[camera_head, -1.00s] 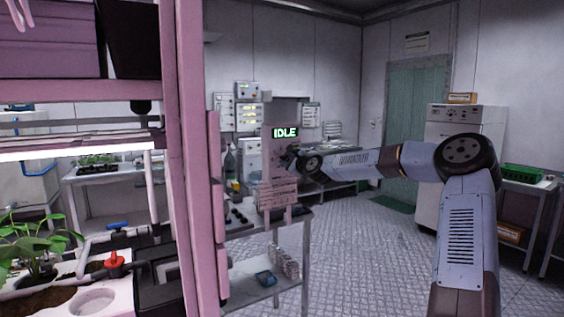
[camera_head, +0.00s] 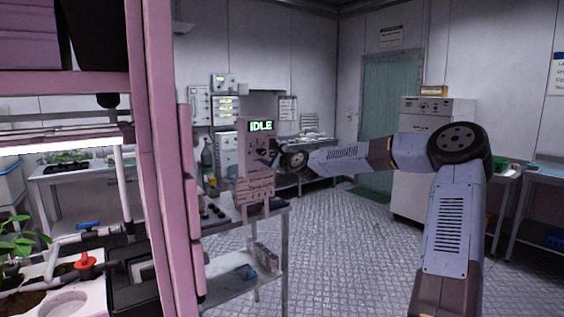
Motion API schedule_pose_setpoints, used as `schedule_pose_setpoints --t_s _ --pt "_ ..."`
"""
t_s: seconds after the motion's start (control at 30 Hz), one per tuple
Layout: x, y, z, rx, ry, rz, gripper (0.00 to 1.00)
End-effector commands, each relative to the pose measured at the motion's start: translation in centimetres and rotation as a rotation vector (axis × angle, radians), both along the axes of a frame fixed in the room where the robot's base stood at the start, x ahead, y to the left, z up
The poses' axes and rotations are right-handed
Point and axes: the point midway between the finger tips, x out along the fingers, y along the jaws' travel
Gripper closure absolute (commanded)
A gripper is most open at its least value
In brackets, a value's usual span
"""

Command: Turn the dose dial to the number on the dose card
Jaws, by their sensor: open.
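A pinkish dosing panel (camera_head: 249,158) stands on a metal bench left of the middle, with a lit green display (camera_head: 261,126) reading IDLE at its top. My arm reaches in from the right, and my gripper (camera_head: 267,155) is small and dark in front of the panel's right side. It looks open, and I see nothing held in it. The dial cannot be made out; the gripper may cover it. Whether the gripper touches the panel cannot be told.
A pink rack post (camera_head: 160,150) stands close on the left, with plants and red and blue valves beside it. The bench (camera_head: 225,262) has a lower shelf with small items. A white cabinet (camera_head: 418,190) stands behind my arm. The middle floor is clear.

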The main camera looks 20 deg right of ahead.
Motion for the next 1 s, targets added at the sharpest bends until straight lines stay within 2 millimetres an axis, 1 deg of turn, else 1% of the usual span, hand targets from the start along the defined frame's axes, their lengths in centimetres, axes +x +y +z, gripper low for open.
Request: schedule_pose_setpoints --t_s 0.03,0.3,0.53,0.73,1.0 --pt "-0.8 -0.3 0.0 0.0 0.001 -0.001 0.42" --pt "-4.5 -1.5 -0.1 -0.001 0.003 0.0 0.42" --pt "-7.2 -2.3 -0.2 -0.002 0.002 0.0 0.42" --pt "-8.5 -2.7 -0.2 -0.001 0.003 0.001 0.42" --pt "-8.8 -2.7 -0.2 -0.001 0.002 0.002 0.42"
